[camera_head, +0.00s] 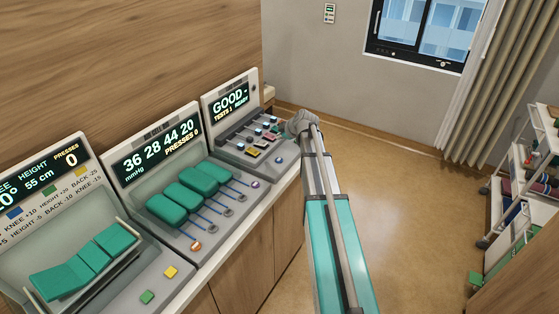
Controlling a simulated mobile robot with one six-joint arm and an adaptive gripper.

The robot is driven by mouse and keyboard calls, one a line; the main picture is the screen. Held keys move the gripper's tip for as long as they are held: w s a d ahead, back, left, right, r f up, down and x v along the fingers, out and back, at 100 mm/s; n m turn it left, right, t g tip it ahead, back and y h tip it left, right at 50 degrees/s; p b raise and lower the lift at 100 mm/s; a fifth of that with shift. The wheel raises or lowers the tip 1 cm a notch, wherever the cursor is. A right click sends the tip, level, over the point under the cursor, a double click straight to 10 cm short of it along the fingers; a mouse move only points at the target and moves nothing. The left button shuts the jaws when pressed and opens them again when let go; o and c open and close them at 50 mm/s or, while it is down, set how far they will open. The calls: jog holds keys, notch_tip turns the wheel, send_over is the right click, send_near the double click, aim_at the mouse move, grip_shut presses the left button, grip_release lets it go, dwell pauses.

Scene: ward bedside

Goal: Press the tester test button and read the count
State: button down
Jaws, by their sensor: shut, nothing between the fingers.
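The tester (229,120) is the farthest of three consoles on the counter. Its dark screen (229,98) reads "GOOD -" with "TESTS 1" and "READY" in smaller letters below. Small coloured parts sit on its sloped deck, and a pale round button (279,160) is near its front edge. I cannot tell for certain which part is the test button. My arm reaches in from the lower right, and my gripper (295,126) is at its far end, beside the tester's right side. The gripper is shut and empty; its fingertips are hardly visible, and contact with the tester cannot be made out.
The middle console (117,172) shows "36 28 44 20 mmHg, PRESSES 0" above green pads. The near console (30,262) shows "55 cm, PRESSES 0" with a green bed model (85,262). A cart (530,190) stands at the right. The floor (420,220) between is clear.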

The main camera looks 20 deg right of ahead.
aim_at(277, 158)
jog(key=shift+f, duration=0.1)
notch_tip(277, 158, down, 9)
jog(key=b, duration=0.8)
jog(key=shift+r+b, duration=0.2)
jog(key=shift+b, duration=0.15)
jog(key=shift+f+b, duration=0.8)
jog(key=shift+b, duration=0.05)
dwell(2.2)
jog(key=shift+r, duration=0.15)
dwell(0.3)
jog(key=shift+r+p, duration=0.7)
jog(key=shift+p, duration=0.15)
jog(key=shift+r+p, duration=2.5)
jog(key=shift+p, duration=0.05)
